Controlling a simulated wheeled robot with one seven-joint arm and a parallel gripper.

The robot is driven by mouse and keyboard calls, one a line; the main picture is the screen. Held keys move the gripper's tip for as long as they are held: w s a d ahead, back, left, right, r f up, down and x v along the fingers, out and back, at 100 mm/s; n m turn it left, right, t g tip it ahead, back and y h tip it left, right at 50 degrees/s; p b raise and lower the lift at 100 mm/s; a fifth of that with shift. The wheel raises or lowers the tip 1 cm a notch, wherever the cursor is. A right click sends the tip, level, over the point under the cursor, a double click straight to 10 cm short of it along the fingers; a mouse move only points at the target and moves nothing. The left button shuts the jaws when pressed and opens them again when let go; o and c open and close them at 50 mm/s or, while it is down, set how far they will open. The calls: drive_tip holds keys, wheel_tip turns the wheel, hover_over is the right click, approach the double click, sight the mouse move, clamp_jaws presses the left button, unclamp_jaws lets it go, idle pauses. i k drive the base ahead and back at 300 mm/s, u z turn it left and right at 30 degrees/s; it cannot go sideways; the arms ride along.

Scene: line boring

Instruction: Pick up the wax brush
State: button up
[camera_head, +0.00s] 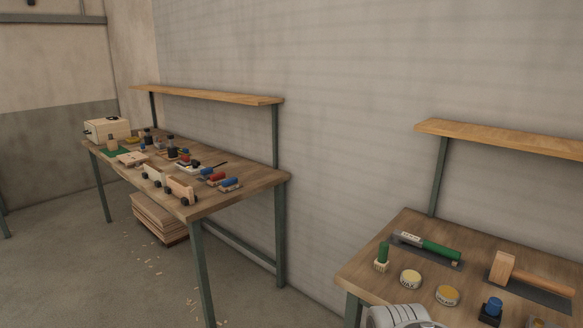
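A small brush with a green upright handle and pale bristles at its base (382,257), which looks like the wax brush, stands near the left edge of the right workbench (478,242). A pale round tin with dark lettering (411,279) sits just right of and in front of it. A yellowish lettered tin (447,295) is farther right. A white and grey part of my arm shows at the bottom edge, in front of the bench. My gripper's fingers are not in the picture.
A green-handled tool (428,246) lies on a dark mat behind the tins. A wooden mallet (525,275) and a blue-topped item (492,310) are to the right. A shelf (500,139) overhangs the bench. A left workbench (225,196) holds wooden toys; floor lies between.

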sight(381, 264)
drive_tip(key=z, duration=1.25)
drive_tip(key=k, duration=0.65)
drive_tip(key=u, duration=0.7)
drive_tip(key=i, duration=0.85)
drive_tip(key=u, duration=1.15)
drive_tip(key=i, duration=1.65)
drive_tip(key=z, duration=0.1)
